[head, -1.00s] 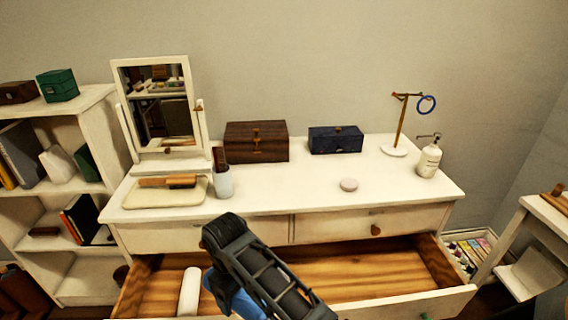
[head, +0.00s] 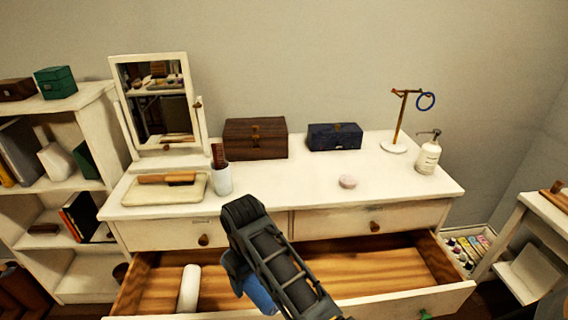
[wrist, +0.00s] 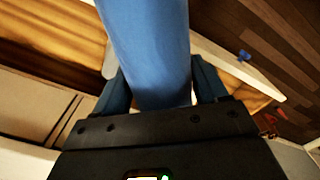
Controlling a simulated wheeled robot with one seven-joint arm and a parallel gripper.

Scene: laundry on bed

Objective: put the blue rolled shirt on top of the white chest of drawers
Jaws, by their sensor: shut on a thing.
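The blue rolled shirt (head: 259,294) is held by my gripper (head: 236,262), partly hidden behind my arm in the head view. In the wrist view the blue roll (wrist: 150,45) runs up between the two fingers of my gripper (wrist: 163,88), which are shut on it. The roll is over the open drawer (head: 370,272); its exact height above the drawer floor is hard to tell. The white chest of drawers (head: 300,185) stands behind the arm, with bare room on the front middle of its top.
On the chest top are a mirror (head: 160,105), a tray with a brush (head: 150,190), a cup (head: 221,178), a brown box (head: 256,139), a dark blue box (head: 335,137), a pink disc (head: 347,181), a ring stand (head: 394,147) and a bottle (head: 428,157). A white roll (head: 189,289) lies in the drawer.

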